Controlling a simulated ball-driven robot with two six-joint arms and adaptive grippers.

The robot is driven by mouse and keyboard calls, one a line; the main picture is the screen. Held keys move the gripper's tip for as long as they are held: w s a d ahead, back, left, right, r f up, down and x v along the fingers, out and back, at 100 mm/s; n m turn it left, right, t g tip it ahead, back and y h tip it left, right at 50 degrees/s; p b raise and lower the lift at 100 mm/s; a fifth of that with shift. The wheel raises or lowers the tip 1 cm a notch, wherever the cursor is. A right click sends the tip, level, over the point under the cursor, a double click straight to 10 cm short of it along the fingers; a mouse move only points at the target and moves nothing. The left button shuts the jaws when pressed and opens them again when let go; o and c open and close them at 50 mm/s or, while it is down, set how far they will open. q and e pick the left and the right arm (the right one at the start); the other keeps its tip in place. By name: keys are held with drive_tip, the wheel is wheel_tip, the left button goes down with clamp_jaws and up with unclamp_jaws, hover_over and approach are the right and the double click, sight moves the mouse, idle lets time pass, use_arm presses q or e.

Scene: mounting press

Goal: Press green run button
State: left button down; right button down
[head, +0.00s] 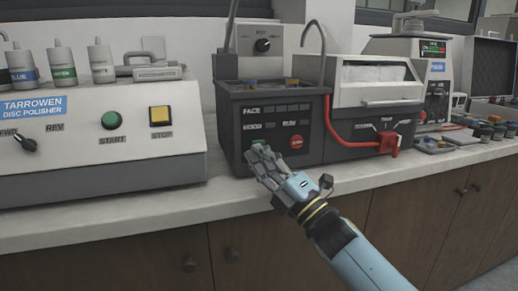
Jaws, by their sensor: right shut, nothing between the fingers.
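The dark mounting press (277,96) stands on the counter in the middle of the head view. Its front panel carries labels, a red button (296,141) and, to the left of that, a small green button (257,142). My right gripper (257,153) is shut and empty, its fingertips in front of the lower panel just below the green button. The fingers overlap the button's lower edge in the picture, and I cannot tell whether they touch it. My left gripper is not in view.
A disc polisher (92,154) on the left has its own green start button (111,120) and yellow stop button (160,115). A grey machine with a red hose (341,134) stands right of the press. The counter front (110,222) is clear.

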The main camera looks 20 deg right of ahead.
drive_tip(key=shift+w, duration=0.45)
idle(0.6)
drive_tip(key=shift+s, duration=0.8)
drive_tip(key=shift+s+p, duration=0.45)
drive_tip(key=shift+s, duration=0.05)
drive_tip(key=s+p, duration=0.1)
drive_tip(key=s, duration=0.3)
drive_tip(key=shift+d, duration=0.1)
drive_tip(key=shift+f, duration=0.1)
